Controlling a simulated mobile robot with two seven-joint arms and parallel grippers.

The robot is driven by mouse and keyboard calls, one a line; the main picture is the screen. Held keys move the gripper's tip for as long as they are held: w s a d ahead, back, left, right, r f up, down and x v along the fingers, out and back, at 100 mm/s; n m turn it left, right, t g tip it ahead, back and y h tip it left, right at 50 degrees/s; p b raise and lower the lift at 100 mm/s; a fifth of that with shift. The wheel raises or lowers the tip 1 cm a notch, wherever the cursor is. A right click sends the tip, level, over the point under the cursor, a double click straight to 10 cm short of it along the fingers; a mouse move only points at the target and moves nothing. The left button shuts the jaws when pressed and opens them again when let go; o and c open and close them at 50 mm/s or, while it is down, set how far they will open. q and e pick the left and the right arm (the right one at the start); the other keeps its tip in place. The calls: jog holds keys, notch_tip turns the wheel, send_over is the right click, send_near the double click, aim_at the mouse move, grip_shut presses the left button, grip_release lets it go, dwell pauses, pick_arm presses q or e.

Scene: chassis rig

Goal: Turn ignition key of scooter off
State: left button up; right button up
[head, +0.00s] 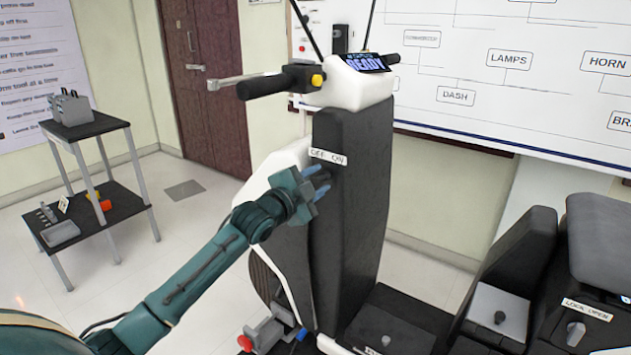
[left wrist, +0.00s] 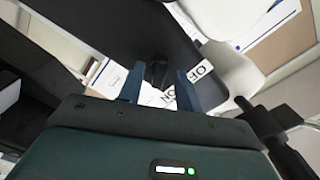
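The white and black scooter (head: 350,180) stands in the middle of the head view, its dash display (head: 366,62) lit and reading "READY". A white "OFF ON" label (head: 327,156) is on its dark front panel; it also shows tilted in the left wrist view (left wrist: 192,88). My left gripper (head: 320,180) is just below the label, close to the panel. In the left wrist view its blue fingers (left wrist: 158,84) are apart, with a small dark part between them, perhaps the ignition key (left wrist: 157,73). The key is hidden in the head view. My right gripper is not in view.
The handlebar (head: 265,87) juts left above my left gripper. The scooter's seat (head: 600,235) and a "LOCK OPEN" label (head: 587,309) are at the right. A tool cart (head: 90,128) stands at the left, with open floor between it and the scooter.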

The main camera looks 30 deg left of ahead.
pick_arm(q)
jog(key=shift+c, duration=0.5)
grip_shut()
